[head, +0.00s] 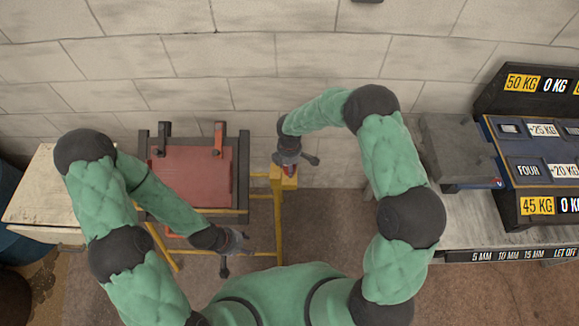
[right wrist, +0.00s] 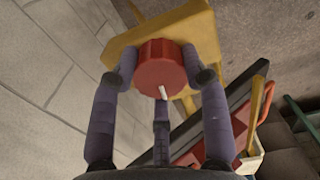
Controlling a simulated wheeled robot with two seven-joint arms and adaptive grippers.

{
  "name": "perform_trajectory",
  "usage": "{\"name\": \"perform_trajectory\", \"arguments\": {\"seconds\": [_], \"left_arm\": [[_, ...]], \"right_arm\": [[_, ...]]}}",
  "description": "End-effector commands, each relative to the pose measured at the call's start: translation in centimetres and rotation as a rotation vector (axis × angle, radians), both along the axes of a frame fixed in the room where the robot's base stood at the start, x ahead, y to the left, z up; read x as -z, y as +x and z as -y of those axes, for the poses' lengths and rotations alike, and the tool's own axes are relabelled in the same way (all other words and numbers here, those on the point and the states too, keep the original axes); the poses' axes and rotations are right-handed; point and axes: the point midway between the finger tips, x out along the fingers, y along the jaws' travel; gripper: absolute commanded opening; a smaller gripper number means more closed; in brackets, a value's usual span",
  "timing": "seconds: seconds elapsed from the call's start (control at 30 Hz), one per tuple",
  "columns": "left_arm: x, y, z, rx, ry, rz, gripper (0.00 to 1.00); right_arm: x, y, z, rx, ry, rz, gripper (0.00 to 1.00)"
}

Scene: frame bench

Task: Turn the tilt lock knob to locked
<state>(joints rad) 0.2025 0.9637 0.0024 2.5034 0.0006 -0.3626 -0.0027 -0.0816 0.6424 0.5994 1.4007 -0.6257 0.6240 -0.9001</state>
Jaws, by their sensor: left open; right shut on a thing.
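The tilt lock knob (right wrist: 161,66) is red with a white pointer mark and sits on a yellow bracket (right wrist: 200,30) in the right wrist view. My right gripper (right wrist: 160,80) is shut on the knob, with purple-grey fingers on both sides of it and a third finger below. In the head view my right gripper (head: 291,158) covers most of the knob at the right end of the yellow frame (head: 277,215). My left gripper (head: 232,243) is open and empty in front of the frame, apart from the knob. Any lock marking is not readable.
A dark red panel (head: 190,177) with dark side rails lies in the yellow frame, left of the knob. A pale cabinet (head: 40,195) stands at the left. A grey bench (head: 470,228) with weight-labelled racks (head: 535,170) stands at the right. A block wall (head: 240,60) is behind.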

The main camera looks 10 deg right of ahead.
Motion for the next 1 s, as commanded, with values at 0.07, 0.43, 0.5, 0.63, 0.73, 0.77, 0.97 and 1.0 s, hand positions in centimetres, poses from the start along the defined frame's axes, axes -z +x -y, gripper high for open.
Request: {"name": "perform_trajectory", "arguments": {"seconds": [0.07,0.43,0.5,0.63,0.73,0.77,0.97,1.0], "left_arm": [[0.8,0.0,0.0,0.000,0.000,0.000,0.51],[3.7,0.0,0.0,0.000,0.000,0.000,0.51],[4.2,0.0,0.0,0.000,0.000,0.000,0.51],[5.1,0.0,0.0,0.000,0.000,0.000,0.51],[5.8,0.0,0.0,0.000,0.000,0.000,0.51],[6.0,0.0,0.0,0.000,0.000,0.000,0.51],[7.3,0.0,0.0,0.000,0.000,0.000,0.51],[7.5,0.0,0.0,0.000,0.000,0.000,0.51]], "right_arm": [[0.3,0.0,-0.1,0.050,0.002,0.000,0.13],[0.4,0.0,-0.2,0.382,0.002,-0.001,0.13],[0.4,0.0,-0.2,0.448,0.003,0.000,0.13],[0.4,0.0,-0.2,0.572,0.002,-0.001,0.13],[0.4,0.1,-0.2,0.669,0.003,0.000,0.13],[0.4,0.1,-0.2,0.697,0.004,0.000,0.13],[0.3,0.1,-0.1,0.886,0.004,0.000,0.13],[0.3,0.1,-0.1,0.924,0.004,0.000,0.13]]}}
